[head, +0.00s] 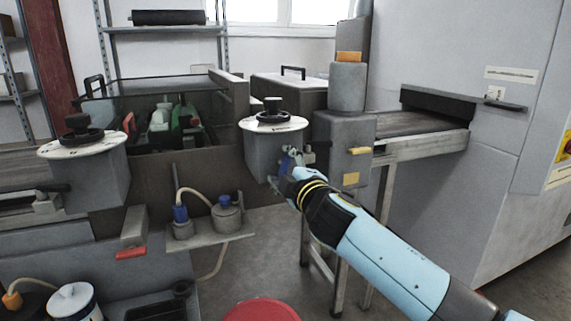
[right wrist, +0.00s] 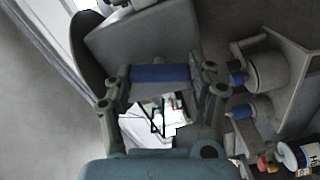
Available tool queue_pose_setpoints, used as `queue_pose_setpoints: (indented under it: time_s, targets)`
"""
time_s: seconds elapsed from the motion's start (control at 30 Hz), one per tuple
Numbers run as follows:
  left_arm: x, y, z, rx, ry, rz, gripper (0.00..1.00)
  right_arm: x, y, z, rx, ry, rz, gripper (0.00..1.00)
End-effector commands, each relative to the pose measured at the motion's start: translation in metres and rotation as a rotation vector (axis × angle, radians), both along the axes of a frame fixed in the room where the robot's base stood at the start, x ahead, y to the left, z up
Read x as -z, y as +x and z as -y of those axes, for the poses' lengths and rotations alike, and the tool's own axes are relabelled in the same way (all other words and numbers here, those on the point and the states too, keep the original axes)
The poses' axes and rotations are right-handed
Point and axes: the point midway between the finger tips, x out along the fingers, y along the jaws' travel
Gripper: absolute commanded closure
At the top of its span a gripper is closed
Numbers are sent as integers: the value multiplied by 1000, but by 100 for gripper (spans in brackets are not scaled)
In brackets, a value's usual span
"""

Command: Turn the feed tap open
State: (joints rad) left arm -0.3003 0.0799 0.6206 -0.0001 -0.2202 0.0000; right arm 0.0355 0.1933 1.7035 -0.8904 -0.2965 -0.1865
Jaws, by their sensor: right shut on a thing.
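My right gripper (head: 287,170) reaches in from the lower right to the front of a grey box with a white dial and black knob (head: 275,122). In the right wrist view its fingers (right wrist: 163,85) are closed on a blue bar (right wrist: 160,73), which appears to be the feed tap's handle. Blue also shows at the fingers in the head view. The tap's body is mostly hidden by the gripper, and I cannot tell how far the handle is turned. My left gripper is not in view.
A small shelf (head: 209,241) with blue-fitted pots (head: 227,213) and a hose is left of my right gripper. A second dial box (head: 86,172) stands farther left. The conveyor (head: 432,145) and large grey cabinet (head: 460,215) are right. A red round thing (head: 262,310) is below.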

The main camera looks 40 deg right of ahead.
Motion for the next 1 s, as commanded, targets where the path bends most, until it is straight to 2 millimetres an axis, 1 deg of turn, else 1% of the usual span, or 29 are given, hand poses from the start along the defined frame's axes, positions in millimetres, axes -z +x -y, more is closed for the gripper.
queue_pose_setpoints:
  time_s: [0.2,0.43,0.7,1.0]
  targets:
    - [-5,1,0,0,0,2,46,2,-1,0,0,-155,-40,76]
    - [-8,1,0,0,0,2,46,3,-1,-1,0,-264,-68,76]
    - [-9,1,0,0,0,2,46,4,-1,-1,-1,-318,-80,76]
    - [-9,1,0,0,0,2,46,5,-1,-1,-1,-325,-83,76]
